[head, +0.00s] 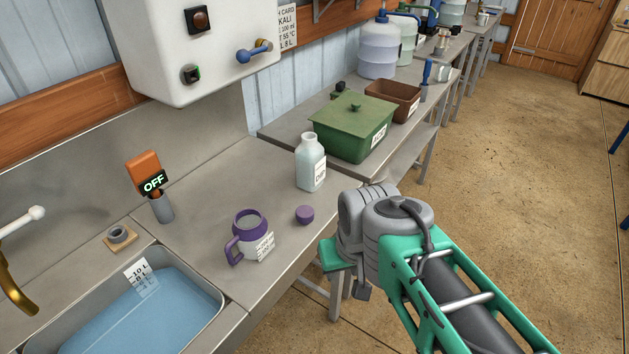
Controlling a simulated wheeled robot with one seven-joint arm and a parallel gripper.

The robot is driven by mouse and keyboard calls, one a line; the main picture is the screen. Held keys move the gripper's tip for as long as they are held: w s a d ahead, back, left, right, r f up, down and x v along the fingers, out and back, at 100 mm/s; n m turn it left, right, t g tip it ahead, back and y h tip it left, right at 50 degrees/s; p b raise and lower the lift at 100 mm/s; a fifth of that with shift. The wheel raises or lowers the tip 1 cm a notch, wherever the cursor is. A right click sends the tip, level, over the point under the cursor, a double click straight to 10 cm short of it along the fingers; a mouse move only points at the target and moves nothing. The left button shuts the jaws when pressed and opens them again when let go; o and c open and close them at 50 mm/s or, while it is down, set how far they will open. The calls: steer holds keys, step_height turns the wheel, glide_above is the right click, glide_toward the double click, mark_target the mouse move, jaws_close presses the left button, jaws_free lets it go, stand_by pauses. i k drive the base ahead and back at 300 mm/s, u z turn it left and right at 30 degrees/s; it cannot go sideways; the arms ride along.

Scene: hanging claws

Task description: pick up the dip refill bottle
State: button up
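A pale, translucent bottle (306,170) with a white label stands upright on the steel counter (250,175), near its far right end. Its neck is bare; the label print is too small to read surely, but it looks like the dip refill bottle. A purple cap (304,215) lies on the counter in front of it. My gripper (350,285) is at the counter's right edge, nearer to me than the bottle and apart from it.
A purple-rimmed jug (250,226) stands left of the cap. A sink of blue liquid (150,315) is at the lower left, with an orange OFF device (145,165) behind it. A green lidded box (350,122) stands beyond the bottle. The floor at right is clear.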

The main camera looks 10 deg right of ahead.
mark_target(309, 159)
steer(key=u, duration=3.95)
steer(key=k, duration=2.45)
steer(key=u, duration=0.2)
